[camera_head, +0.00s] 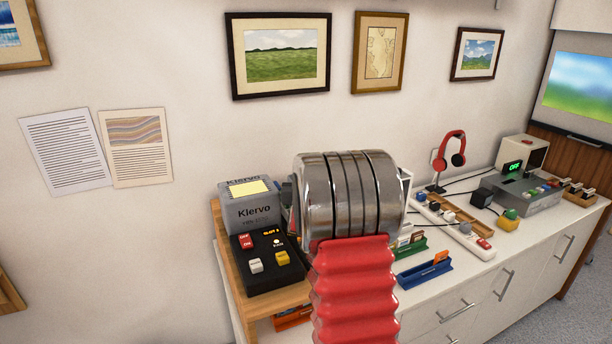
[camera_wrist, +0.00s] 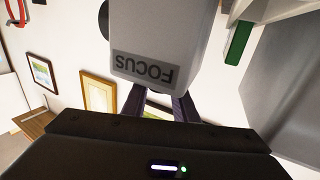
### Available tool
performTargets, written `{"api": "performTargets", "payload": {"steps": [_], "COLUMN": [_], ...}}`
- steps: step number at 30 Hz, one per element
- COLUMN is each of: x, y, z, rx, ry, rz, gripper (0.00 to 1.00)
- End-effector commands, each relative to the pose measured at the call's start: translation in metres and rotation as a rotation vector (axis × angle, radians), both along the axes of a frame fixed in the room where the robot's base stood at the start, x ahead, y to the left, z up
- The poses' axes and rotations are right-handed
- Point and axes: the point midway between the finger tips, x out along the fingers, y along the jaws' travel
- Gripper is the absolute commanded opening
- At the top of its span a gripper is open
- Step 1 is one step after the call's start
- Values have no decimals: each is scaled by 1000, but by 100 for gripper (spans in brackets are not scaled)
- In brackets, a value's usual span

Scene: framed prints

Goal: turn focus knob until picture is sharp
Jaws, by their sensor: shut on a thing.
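A grey projector (camera_head: 243,212) marked "Kiervo" stands on a wooden stand at the centre left, partly behind my arm. A screen (camera_head: 580,85) on the right shows a blurred landscape of blue sky and green ground. In the wrist view, a pale housing (camera_wrist: 165,25) carries an upside-down "FOCUS" label (camera_wrist: 145,70). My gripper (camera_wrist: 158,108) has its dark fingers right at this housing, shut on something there. The focus knob itself is hidden behind the housing and fingers.
A black control box (camera_head: 268,262) with coloured buttons sits before the projector. On the white cabinet to the right are a blue slide holder (camera_head: 424,272), a power strip (camera_head: 455,228), red headphones (camera_head: 450,150) and a grey console (camera_head: 530,195). Framed prints (camera_head: 280,55) hang behind.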

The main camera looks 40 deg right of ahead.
Motion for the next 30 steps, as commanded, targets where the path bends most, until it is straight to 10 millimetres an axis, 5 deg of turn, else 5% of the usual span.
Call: {"api": "performTargets", "payload": {"steps": [9, 10, 18, 30], "x": [1, 1, 0, -4], "y": [1, 1, 0, 4], "z": [0, 0, 0, 1], "rx": [-1, -1, -1, -1], "ry": [0, 0, -1, -1], "rz": [1, 1, 0, 0], "gripper": [4, 27, 45, 45]}}
